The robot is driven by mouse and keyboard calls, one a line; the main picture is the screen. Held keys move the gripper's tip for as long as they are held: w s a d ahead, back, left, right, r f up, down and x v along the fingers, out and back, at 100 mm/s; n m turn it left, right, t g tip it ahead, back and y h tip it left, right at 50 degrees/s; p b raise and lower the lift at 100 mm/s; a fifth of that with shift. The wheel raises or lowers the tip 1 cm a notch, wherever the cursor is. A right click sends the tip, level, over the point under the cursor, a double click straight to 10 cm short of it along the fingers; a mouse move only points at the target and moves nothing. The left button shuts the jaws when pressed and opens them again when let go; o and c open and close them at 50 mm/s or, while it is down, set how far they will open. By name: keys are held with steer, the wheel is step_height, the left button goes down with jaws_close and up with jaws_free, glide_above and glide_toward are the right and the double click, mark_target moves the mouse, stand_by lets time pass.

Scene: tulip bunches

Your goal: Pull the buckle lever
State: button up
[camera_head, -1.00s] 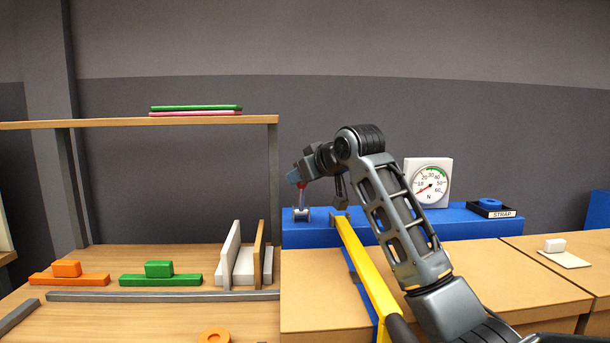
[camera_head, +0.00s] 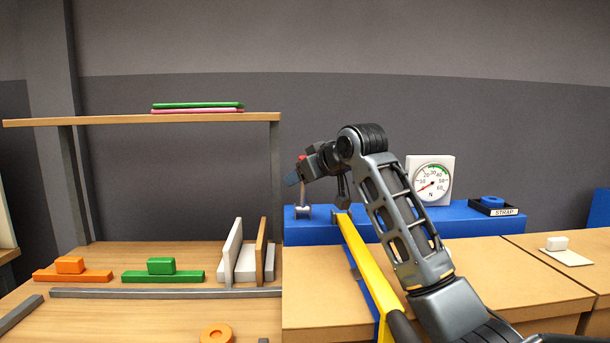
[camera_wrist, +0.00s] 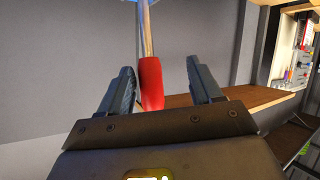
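The buckle lever is a slim pale lever (camera_head: 303,196) with a red end, standing on a small grey mount on the blue bench (camera_head: 460,222). In the wrist view, the red end (camera_wrist: 151,84) lies between my two open fingers (camera_wrist: 160,88), closer to the left finger, with a gap to the right one. Its pale shaft runs up out of the picture. The lower part of the red end is hidden behind my gripper body.
A yellow bar (camera_head: 365,262) slopes toward me under my arm. A white dial gauge (camera_head: 430,181) and a black tray marked STRAP (camera_head: 493,211) stand right. A shelf (camera_head: 200,117), white and wooden dividers (camera_head: 232,252), and orange (camera_head: 72,276) and green blocks (camera_head: 163,277) are left.

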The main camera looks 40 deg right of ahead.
steer(key=d+v, duration=0.1)
steer(key=v, duration=0.6)
steer(key=shift+s+a, duration=0.35)
steer(key=shift+a, duration=0.2)
steer(key=shift+r, duration=0.2)
